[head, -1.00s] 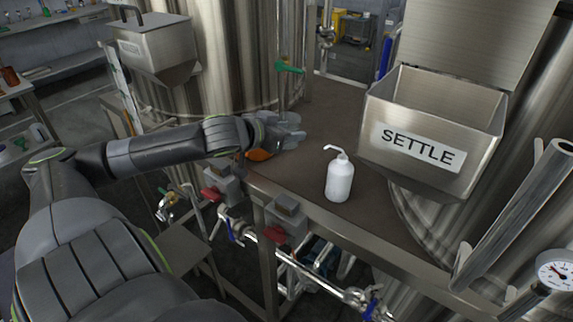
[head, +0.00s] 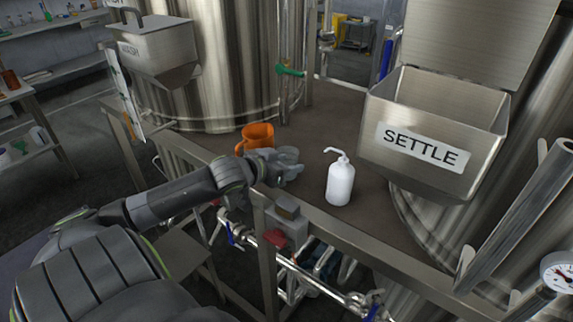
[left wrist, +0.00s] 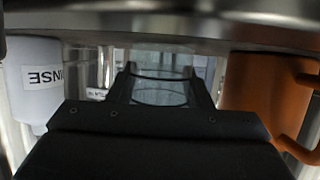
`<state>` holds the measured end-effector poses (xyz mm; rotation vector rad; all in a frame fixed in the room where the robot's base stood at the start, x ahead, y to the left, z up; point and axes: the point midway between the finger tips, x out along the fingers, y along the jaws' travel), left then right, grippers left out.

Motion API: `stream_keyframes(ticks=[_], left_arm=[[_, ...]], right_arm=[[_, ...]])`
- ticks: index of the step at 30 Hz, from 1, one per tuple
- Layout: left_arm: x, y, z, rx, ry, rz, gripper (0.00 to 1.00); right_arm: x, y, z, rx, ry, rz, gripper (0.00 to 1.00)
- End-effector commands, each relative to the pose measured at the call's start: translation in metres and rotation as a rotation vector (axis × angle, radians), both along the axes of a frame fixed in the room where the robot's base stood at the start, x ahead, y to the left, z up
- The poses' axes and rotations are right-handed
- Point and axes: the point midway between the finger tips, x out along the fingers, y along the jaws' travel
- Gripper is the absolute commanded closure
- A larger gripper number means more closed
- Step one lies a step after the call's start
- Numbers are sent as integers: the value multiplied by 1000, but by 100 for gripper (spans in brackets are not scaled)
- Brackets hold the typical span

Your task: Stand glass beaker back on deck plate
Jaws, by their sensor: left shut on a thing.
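My left gripper (head: 282,171) is over the brown deck plate (head: 310,116), between an orange jug and a white bottle. It is shut on the clear glass beaker (head: 289,154). The beaker also shows between the fingers in the left wrist view (left wrist: 160,91), where the picture is upside down. The beaker looks roughly upright. Its lower part is hidden by the gripper in the head view, so I cannot tell whether it touches the plate. My right gripper is not in view.
The orange jug (head: 257,136) stands just behind the gripper. The white wash bottle (head: 340,184), marked RINSE in the left wrist view (left wrist: 38,80), stands to the right. A steel SETTLE bin (head: 432,140) overhangs the plate's right side. Tall steel tanks (head: 215,60) stand behind.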

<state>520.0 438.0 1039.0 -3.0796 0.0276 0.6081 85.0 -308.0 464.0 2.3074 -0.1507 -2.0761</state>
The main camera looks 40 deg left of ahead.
Motion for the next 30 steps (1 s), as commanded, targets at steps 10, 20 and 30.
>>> stream_keyframes(ticks=[10,20,30], left_arm=[[0,0,-3,1,0,0,81],[0,0,-4,1,0,0,33],[-9,2,3,5,3,1,33]], right_arm=[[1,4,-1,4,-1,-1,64],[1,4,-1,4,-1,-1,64],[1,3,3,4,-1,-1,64]])
